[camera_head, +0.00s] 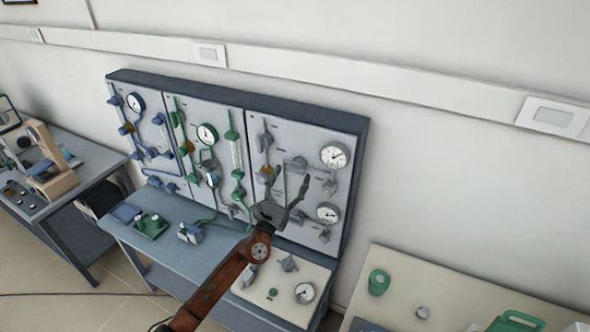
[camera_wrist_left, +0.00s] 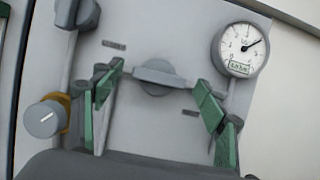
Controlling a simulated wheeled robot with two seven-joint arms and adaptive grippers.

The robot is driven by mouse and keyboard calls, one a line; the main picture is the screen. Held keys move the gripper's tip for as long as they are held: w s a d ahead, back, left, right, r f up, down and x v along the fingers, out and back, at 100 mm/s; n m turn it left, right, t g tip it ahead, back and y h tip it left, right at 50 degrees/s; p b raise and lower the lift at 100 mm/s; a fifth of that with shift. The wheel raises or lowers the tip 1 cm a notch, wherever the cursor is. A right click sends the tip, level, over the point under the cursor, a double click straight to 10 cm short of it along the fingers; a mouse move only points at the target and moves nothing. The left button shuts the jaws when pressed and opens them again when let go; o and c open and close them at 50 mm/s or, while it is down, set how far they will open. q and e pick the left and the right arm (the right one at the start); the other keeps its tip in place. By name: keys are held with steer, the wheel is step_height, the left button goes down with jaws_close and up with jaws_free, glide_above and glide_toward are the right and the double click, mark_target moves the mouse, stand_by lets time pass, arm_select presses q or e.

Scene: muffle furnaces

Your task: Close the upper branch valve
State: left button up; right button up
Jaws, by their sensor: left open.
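A grey valve with a flat bar handle (camera_wrist_left: 158,77) is on the right-hand grey panel, left of the upper gauge. Its bar lies nearly level, tilting slightly down to the right. It also shows in the head view (camera_head: 297,164). The small label beside it is too blurred to read. My left gripper (camera_head: 291,183) is open in front of this panel, just below the valve. In the left wrist view its green-padded fingers (camera_wrist_left: 155,88) stand on either side of the handle; I cannot tell whether they touch it. My right gripper is not in view.
An upper gauge (camera_wrist_left: 241,48) and a lower gauge (camera_head: 328,213) are at the panel's right. A yellow-ringed knob (camera_wrist_left: 46,118) and a grey lever valve (camera_wrist_left: 76,14) are at its left. Below is a pale board with another gauge (camera_head: 305,293). A table (camera_head: 455,288) stands at right.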

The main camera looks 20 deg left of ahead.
mark_target(296, 169)
arm_select(q)
steer(key=shift+x, duration=1.45)
steer(key=shift+c, duration=0.2)
steer(key=c, duration=1.1)
